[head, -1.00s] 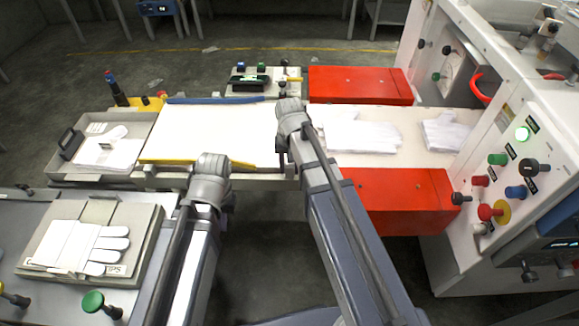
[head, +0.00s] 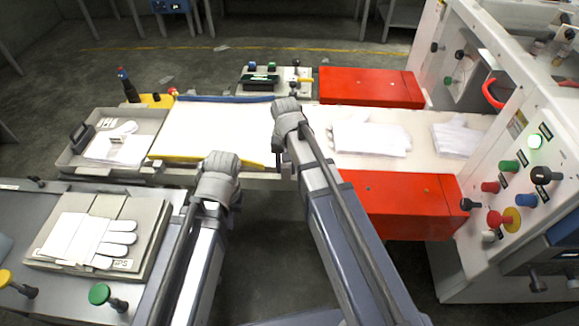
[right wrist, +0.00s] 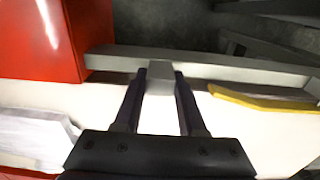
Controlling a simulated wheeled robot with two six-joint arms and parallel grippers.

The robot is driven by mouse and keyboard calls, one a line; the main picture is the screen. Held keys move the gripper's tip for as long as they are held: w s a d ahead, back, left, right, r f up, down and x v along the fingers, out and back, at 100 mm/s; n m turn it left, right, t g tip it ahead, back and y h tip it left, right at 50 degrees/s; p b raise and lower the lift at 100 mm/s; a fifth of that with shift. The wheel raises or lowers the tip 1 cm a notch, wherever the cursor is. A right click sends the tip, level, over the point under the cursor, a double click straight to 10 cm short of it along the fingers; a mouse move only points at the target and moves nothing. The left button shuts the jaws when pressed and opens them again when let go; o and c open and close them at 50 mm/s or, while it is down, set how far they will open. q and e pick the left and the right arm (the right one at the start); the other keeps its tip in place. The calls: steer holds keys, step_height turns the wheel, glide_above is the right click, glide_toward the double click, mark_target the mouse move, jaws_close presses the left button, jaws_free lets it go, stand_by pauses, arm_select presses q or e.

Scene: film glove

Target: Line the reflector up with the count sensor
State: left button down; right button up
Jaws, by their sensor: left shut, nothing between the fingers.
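My right gripper (right wrist: 160,75) is low over the near edge of the white conveyor belt. A small pale block (right wrist: 160,78), possibly the reflector, shows between its separated fingers at the near rail; whether they touch it is unclear. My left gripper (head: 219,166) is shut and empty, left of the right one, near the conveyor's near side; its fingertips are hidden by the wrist. I cannot make out a count sensor for certain. A small panel (head: 262,80) with knobs and a dark display stands at the conveyor's far side.
White gloves (head: 370,137) lie on the belt between two red housings (head: 372,86) (head: 397,205). A yellow strip (head: 195,161) runs along the near belt edge. A tray (head: 75,160) and a glove on a plate (head: 85,240) are left. A white machine (head: 480,260) stands right.

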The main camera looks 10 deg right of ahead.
mark_target(286, 165)
steer(key=o, duration=0.4)
arm_select(q)
steer(key=shift+r, duration=0.1)
arm_select(e)
steer(key=shift+o, duration=0.2)
steer(key=shift+r, duration=0.1)
step_height(286, 165, up, 8)
steer(key=p, duration=0.8)
arm_select(q)
step_height(286, 165, up, 8)
steer(key=shift+f, duration=0.2)
arm_select(e)
steer(key=shift+f, duration=0.2)
